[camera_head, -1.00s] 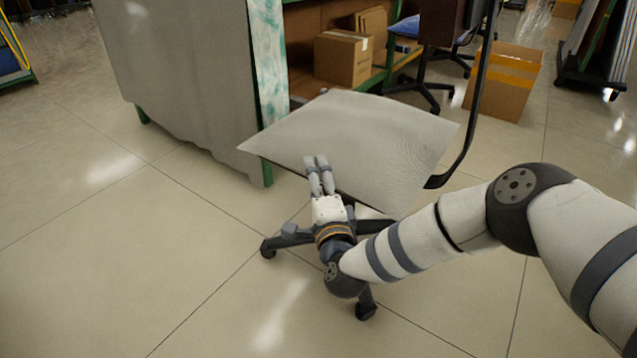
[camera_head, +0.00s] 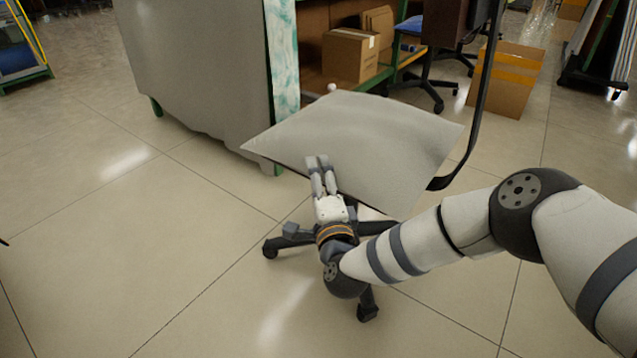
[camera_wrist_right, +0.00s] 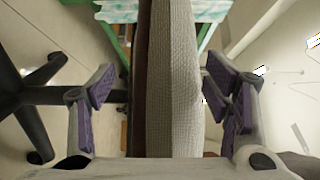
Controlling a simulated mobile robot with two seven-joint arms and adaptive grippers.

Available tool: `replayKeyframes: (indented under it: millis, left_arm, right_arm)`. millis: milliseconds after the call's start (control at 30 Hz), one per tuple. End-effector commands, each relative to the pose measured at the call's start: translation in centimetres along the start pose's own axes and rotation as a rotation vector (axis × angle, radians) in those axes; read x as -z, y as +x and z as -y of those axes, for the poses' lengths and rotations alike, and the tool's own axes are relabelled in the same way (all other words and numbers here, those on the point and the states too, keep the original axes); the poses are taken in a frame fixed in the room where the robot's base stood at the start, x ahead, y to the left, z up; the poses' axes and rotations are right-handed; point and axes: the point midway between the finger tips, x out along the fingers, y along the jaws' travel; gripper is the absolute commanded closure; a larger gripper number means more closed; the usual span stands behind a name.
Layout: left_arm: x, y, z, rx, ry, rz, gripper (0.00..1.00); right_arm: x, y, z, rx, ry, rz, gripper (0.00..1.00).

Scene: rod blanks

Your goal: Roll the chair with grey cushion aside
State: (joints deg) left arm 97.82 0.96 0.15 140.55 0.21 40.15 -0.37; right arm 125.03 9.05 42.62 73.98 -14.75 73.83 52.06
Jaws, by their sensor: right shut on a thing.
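The chair with the grey cushion (camera_head: 365,140) stands in the middle of the head view, with a black castor base (camera_head: 285,242) and a curved black back support (camera_head: 476,130) on its right. My right gripper (camera_head: 318,165) is shut on the near edge of the cushion. In the right wrist view the cushion's edge (camera_wrist_right: 170,80) runs upright between the two purple-padded fingers (camera_wrist_right: 165,100), and part of the castor base shows at left. My left gripper is not in view.
A grey-draped bench (camera_head: 200,70) stands close behind and left of the chair. A shelf with a cardboard box (camera_head: 350,54) is behind it. Another chair (camera_head: 435,80) and a taped carton (camera_head: 507,80) stand at the back right. The tiled floor at left and front is clear.

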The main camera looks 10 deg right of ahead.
Motion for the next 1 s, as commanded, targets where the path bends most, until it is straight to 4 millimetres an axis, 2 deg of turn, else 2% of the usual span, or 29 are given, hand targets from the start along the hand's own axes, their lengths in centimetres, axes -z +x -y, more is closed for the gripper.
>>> replayKeyframes:
  millis: [33,67,133,467,567,667,900,1000]
  left_arm:
    - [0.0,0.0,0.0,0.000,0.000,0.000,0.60]
    - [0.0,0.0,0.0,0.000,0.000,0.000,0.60]
    - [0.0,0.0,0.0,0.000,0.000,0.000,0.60]
    - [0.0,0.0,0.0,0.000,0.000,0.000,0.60]
    - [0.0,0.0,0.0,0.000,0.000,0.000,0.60]
    - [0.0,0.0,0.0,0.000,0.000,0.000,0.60]
    - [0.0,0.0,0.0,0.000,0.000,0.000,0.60]
    - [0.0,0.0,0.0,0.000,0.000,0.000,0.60]
  right_arm:
    - [0.0,0.0,0.0,0.000,-0.001,0.000,0.91]
    - [0.0,0.0,0.0,0.000,-0.001,0.000,0.23]
    - [0.0,0.0,0.0,0.000,0.000,0.000,0.07]
    - [0.0,0.0,0.0,0.000,0.000,0.000,0.06]
    - [0.0,-0.7,-0.1,-0.002,0.000,0.001,0.06]
    - [0.0,-2.4,-0.1,-0.003,0.000,0.001,0.06]
    - [0.0,-8.2,-0.1,-0.003,0.001,0.002,0.06]
    - [0.0,-10.0,-0.1,-0.003,0.000,0.001,0.06]
